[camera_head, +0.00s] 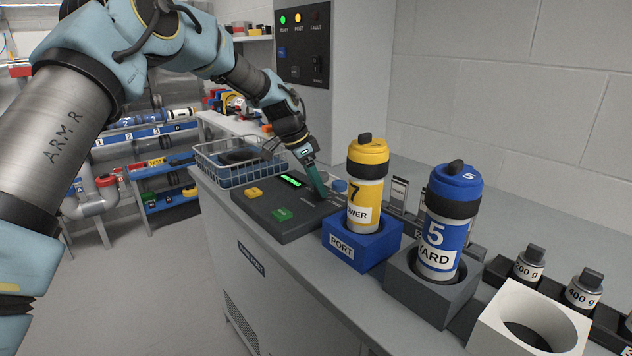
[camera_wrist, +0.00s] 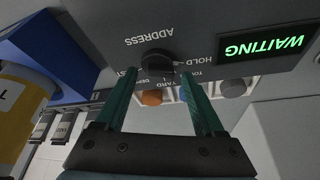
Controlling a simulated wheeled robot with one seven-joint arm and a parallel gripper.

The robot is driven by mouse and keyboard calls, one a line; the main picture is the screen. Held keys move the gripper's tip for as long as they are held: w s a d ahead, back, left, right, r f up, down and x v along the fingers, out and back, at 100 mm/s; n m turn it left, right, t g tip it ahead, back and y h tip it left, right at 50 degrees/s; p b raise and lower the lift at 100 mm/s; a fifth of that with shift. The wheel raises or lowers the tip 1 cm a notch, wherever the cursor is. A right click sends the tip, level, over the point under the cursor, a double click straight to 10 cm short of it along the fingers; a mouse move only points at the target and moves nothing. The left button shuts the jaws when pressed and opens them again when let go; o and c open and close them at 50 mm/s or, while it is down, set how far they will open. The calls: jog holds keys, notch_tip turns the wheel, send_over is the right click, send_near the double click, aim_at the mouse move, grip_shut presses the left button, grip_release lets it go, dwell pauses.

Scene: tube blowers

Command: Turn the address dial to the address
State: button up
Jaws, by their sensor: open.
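The address dial (camera_wrist: 158,62) is a dark round knob on the grey console, below the upside-down word ADDRESS in the wrist view. Labels ring it; HOLD is legible and others are partly covered. I cannot tell where its pointer aims. My gripper (camera_wrist: 160,82) is open, its two green fingers on either side of the dial in the picture; contact is not clear. In the head view my gripper (camera_head: 320,192) reaches down to the console (camera_head: 300,228) and the dial is not discernible there. The green-lit display (camera_wrist: 264,46) reads WAITING, upside down.
A yellow carrier (camera_head: 367,180) marked 7 stands in the blue PORT holder (camera_head: 345,252), close right of the console. A blue carrier (camera_head: 437,235), 5 YARD, stands in a grey holder. The console has yellow (camera_head: 254,192) and green (camera_head: 282,214) buttons. A wire basket (camera_head: 225,172) sits behind.

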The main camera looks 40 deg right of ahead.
jog(key=shift+c, duration=0.3)
grip_shut()
dwell(0.5)
jog(key=m+g+p, duration=0.1)
jog(key=m, duration=0.3)
jog(key=shift+d+r+y+p, duration=0.1)
jog(key=shift+y+p, duration=0.25)
jog(key=shift+y, duration=0.05)
jog(key=shift+d+m+g+y+p, duration=0.1)
jog(key=shift+m+g+y+p, duration=0.4)
jog(key=shift+m, duration=0.9)
jog(key=shift+o, duration=0.3)
grip_release()
